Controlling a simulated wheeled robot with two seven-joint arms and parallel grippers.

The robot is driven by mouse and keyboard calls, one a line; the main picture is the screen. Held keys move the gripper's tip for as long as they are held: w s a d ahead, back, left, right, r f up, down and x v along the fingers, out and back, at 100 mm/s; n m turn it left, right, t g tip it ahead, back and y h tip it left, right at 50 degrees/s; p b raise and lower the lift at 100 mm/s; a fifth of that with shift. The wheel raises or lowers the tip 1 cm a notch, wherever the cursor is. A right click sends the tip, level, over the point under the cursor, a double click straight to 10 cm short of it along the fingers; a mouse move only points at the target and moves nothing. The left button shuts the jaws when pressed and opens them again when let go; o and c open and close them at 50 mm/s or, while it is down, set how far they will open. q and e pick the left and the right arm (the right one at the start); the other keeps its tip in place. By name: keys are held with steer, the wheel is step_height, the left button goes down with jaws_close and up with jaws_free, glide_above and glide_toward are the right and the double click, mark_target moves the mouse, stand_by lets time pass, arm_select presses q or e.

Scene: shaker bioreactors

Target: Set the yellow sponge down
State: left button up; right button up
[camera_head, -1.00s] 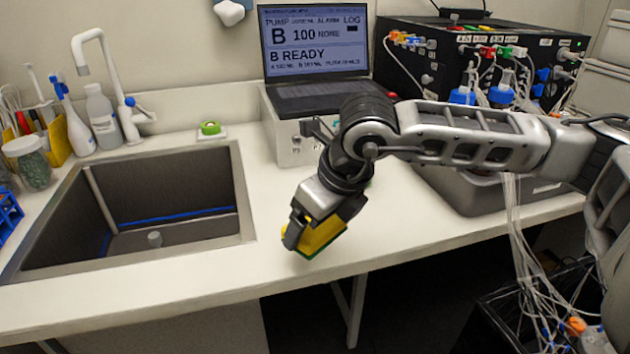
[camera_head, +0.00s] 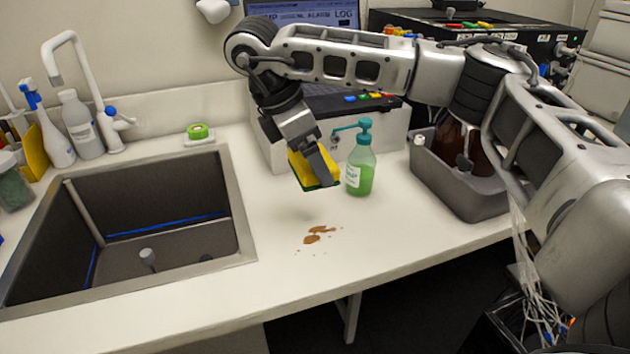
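The yellow sponge (camera_head: 307,171) with a dark green underside is held by my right gripper (camera_head: 318,165), whose arm comes in from the right. The gripper is shut on the sponge and holds it above the counter (camera_head: 280,225), just left of a green soap bottle. The sponge appears slightly tilted and clear of the surface, with a faint shadow below. The gripper's finger hides part of the sponge. My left gripper is not in view.
A brown spill (camera_head: 318,235) lies on the counter in front of the sponge. The green pump bottle (camera_head: 361,168) stands close to the right of it. A sink (camera_head: 240,215) is at left, a grey tub (camera_head: 455,185) at right. The counter between sink and spill is clear.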

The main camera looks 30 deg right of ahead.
steer(key=w+d+f, duration=0.2)
steer(key=w, duration=0.1)
steer(key=w+d+f, duration=0.2)
steer(key=f, duration=0.1)
steer(key=w+d+f, duration=0.2)
steer(key=w+f, duration=0.1)
steer(key=shift+w+d+f+p, duration=0.25)
steer(key=shift+w+d+p, duration=0.05)
steer(key=shift+w+p, duration=0.1)
step_height(320, 180, down, 3)
steer(key=shift+d+r+p, duration=0.1)
steer(key=shift+d+p, duration=0.05)
steer(key=shift+p, duration=0.45)
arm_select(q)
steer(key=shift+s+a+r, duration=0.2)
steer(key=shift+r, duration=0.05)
arm_select(e)
steer(key=shift+f, duration=0.3)
